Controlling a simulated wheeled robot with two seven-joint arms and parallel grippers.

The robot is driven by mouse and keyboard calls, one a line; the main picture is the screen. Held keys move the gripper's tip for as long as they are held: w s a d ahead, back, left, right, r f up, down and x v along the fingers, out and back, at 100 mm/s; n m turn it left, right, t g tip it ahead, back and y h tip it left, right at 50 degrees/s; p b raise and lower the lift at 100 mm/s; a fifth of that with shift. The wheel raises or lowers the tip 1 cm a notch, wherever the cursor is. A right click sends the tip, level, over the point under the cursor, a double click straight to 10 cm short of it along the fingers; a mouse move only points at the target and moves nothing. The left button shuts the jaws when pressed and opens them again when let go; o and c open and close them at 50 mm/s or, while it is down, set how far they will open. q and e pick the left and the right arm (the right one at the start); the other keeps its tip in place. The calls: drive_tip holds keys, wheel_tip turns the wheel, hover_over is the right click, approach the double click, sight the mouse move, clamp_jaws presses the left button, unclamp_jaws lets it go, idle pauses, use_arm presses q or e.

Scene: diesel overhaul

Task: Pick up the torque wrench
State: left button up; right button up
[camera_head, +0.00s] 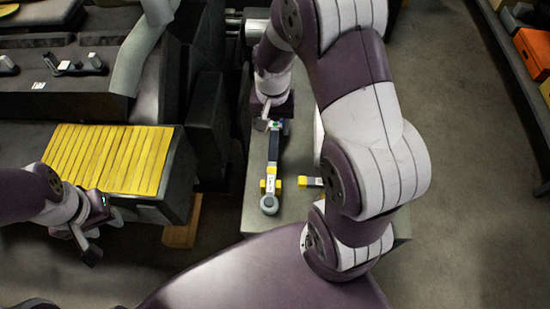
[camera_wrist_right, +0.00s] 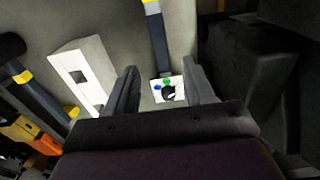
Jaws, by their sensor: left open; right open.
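A long tool that looks like the torque wrench (camera_head: 272,165) lies on the grey bench, with a dark shaft, yellow parts, a white label and a round grey end nearest me. My right gripper (camera_head: 274,114) is over its far end. In the right wrist view, the open fingers (camera_wrist_right: 162,78) stand on either side of the tool's white end piece with green and blue spots; the wrench's dark shaft (camera_wrist_right: 159,45) runs away between them. I cannot tell whether the fingers touch it. My left gripper (camera_head: 88,243) is open and empty at the lower left, away from the wrench.
A second yellow-marked tool (camera_head: 310,182) lies right of the wrench, partly hidden by my right arm. In the right wrist view, a white block (camera_wrist_right: 80,75) and a dark-handled tool (camera_wrist_right: 35,90) lie left. A yellow slatted panel (camera_head: 105,158) and dark machinery (camera_head: 208,120) stand left of the bench.

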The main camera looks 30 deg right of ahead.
sight(273, 145)
drive_tip(key=f, duration=0.4)
drive_tip(key=shift+a, duration=0.4)
drive_tip(key=f, duration=0.1)
drive_tip(key=d+f+p, duration=0.1)
drive_tip(key=f, duration=0.1)
drive_tip(key=shift+d+f, duration=0.1)
drive_tip(key=shift+f, duration=0.15)
wheel_tip(273, 145, down, 3)
drive_tip(key=shift+w+r, duration=0.1)
drive_tip(key=shift+w+f, duration=0.1)
drive_tip(key=shift+f, duration=0.2)
use_arm(q)
drive_tip(key=shift+w+r, duration=0.1)
drive_tip(key=shift+r, duration=0.7)
use_arm(e)
drive_tip(key=c, duration=1)
use_arm(q)
drive_tip(key=shift+a, duration=0.1)
